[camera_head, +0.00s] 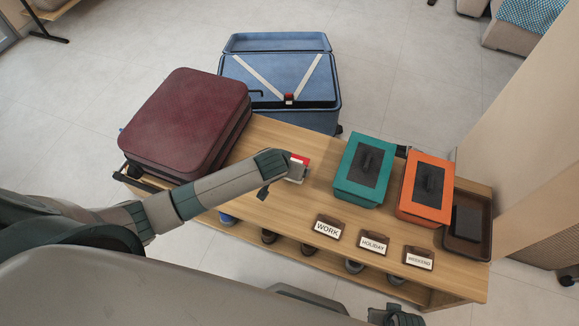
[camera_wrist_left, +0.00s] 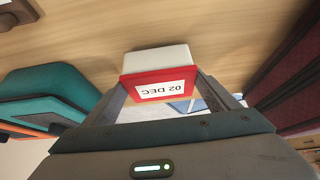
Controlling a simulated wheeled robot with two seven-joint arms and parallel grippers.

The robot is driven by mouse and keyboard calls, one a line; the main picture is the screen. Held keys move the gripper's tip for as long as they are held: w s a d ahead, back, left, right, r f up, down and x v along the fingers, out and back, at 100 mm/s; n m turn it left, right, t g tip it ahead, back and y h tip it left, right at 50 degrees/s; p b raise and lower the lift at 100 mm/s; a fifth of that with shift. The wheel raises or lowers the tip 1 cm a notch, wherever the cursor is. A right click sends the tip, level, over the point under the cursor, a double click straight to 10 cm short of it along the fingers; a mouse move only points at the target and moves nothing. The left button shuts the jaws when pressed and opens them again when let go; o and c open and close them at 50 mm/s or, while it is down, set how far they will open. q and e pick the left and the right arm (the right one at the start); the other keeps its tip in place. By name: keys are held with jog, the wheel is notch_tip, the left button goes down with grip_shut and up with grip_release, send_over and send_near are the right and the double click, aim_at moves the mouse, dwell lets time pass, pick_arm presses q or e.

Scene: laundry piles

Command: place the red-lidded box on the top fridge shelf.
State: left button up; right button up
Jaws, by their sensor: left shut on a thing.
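The red-lidded box (camera_head: 300,160) is a small white box with a red lid, over the middle of the wooden bench. In the left wrist view the box (camera_wrist_left: 156,60) shows its red lid and a white label reading "02 DEC", upside down. My left gripper (camera_head: 291,171) is shut on it, one finger on each side. I cannot tell whether the box touches the bench top. A dark part at the bottom edge of the head view seems to be my right gripper (camera_head: 397,316), mostly cut off. No fridge or shelf of one is in view.
The bench (camera_head: 285,215) carries a maroon suitcase (camera_head: 185,120), a teal box (camera_head: 362,192), an orange box (camera_head: 410,208), a brown tray (camera_head: 487,225), and WORK, HOLIDAY (camera_head: 373,243) and WEEKEND signs. An open blue suitcase (camera_head: 330,110) stands behind. Shoes sit underneath. A tall pale panel (camera_head: 530,130) rises at right.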

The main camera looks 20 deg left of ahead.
pick_arm(q)
jog(key=shift+f, duration=0.35)
pick_arm(e)
jog(key=shift+w+a+r, duration=0.1)
jog(key=shift+w+r, duration=0.15)
jog(key=shift+r, duration=0.25)
jog(key=shift+s, duration=0.1)
pick_arm(q)
jog(key=shift+f, duration=0.15)
jog(key=o, duration=1.3)
jog(key=shift+o, duration=0.2)
pick_arm(e)
jog(key=shift+s+f, duration=0.3)
pick_arm(q)
jog(key=shift+s+r, duration=0.2)
jog(key=shift+r, duration=0.25)
jog(key=p+v, duration=0.1)
jog(key=v, duration=1)
jog(key=shift+p, duration=0.35)
pick_arm(e)
jog(key=f, duration=0.2)
jog(key=s+f, duration=0.1)
jog(key=f, duration=0.1)
jog(key=shift+d, duration=0.35)
